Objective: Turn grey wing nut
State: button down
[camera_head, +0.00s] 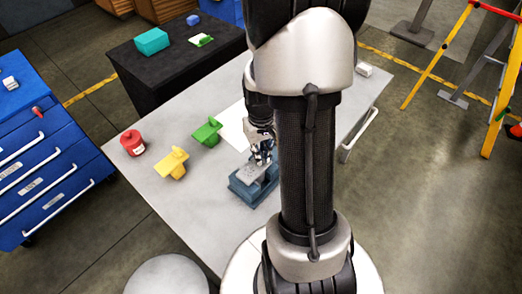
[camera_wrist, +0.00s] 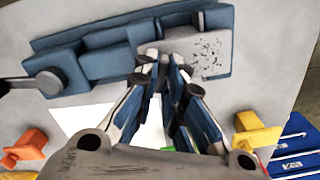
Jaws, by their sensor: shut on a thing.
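My gripper (camera_head: 262,155) points down over a blue-grey vise-like fixture (camera_head: 240,190) on the table. In the wrist view my fingertips (camera_wrist: 164,58) are close together at the edge of a speckled grey block (camera_wrist: 210,58) on the blue fixture (camera_wrist: 105,62). They are shut on the grey wing nut, which the fingers mostly hide, so its angle cannot be told. A dark round-ended handle (camera_wrist: 48,82) sticks out at the fixture's left in the wrist view.
An orange block (camera_wrist: 27,145) shows in the wrist view. White paper (camera_head: 232,125) lies behind the fixture. A blue drawer cabinet (camera_head: 45,160) stands left.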

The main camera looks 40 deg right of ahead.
jog(key=m+p, duration=0.1)
jog(key=m, duration=0.5)
jog(key=m+p, duration=0.1)
jog(key=m, duration=0.5)
jog(key=shift+m, duration=0.4)
dwell(0.3)
jog(key=c, duration=1.7)
grip_release()
notch_tip(320, 180, up, 12)
